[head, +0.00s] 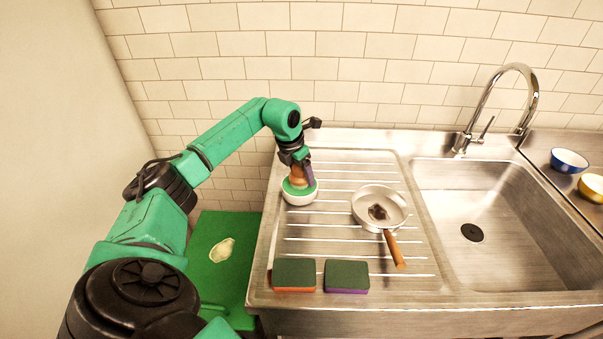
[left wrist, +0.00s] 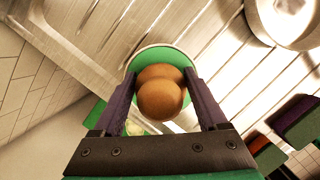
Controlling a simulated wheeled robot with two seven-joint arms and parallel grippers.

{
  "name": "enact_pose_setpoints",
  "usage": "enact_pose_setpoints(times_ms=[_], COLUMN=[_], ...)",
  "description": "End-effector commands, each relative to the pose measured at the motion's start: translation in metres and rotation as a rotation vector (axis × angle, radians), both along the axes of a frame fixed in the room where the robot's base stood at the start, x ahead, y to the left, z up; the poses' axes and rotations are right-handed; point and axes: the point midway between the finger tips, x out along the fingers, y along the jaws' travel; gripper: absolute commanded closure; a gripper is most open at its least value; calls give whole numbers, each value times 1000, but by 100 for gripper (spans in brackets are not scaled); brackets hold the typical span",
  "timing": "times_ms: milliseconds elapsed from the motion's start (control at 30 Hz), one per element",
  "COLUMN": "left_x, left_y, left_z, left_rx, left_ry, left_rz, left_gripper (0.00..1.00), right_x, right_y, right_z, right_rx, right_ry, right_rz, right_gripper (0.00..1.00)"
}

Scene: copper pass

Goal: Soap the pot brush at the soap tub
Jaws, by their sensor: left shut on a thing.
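The pot brush has a round brown wooden handle (head: 297,175), which also shows from above in the left wrist view (left wrist: 160,97). My left gripper (head: 296,163) is shut on this handle, one finger on each side. The brush stands over the soap tub (head: 300,199), a white round bowl with green inside its rim, at the back left of the drainboard. The tub's rim shows around the handle in the left wrist view (left wrist: 150,50). The bristles are hidden, so I cannot tell how deep they sit in the soap. My right gripper is out of view.
A pan (head: 368,196) with a dark stain and wooden handle lies right of the tub. Two dark green sponges (head: 294,273) (head: 346,275) lie at the front edge. The sink (head: 500,190) with its faucet is at right, with blue (head: 569,160) and yellow (head: 592,187) bowls beyond.

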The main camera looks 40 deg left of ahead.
Motion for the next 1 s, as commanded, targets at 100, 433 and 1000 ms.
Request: enact_pose_setpoints(times_ms=[100,433,1000], left_x=[-1,-1,0], left_y=[0,0,0], left_z=[-1,9,68], left_rx=[-1,-1,-1], left_ry=[3,3,2], left_rz=[0,0,0], left_gripper=[69,69,69], right_x=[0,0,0], right_y=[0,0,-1], right_z=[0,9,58], right_rx=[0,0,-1], right_ry=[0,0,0], right_rz=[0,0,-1], right_gripper=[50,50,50])
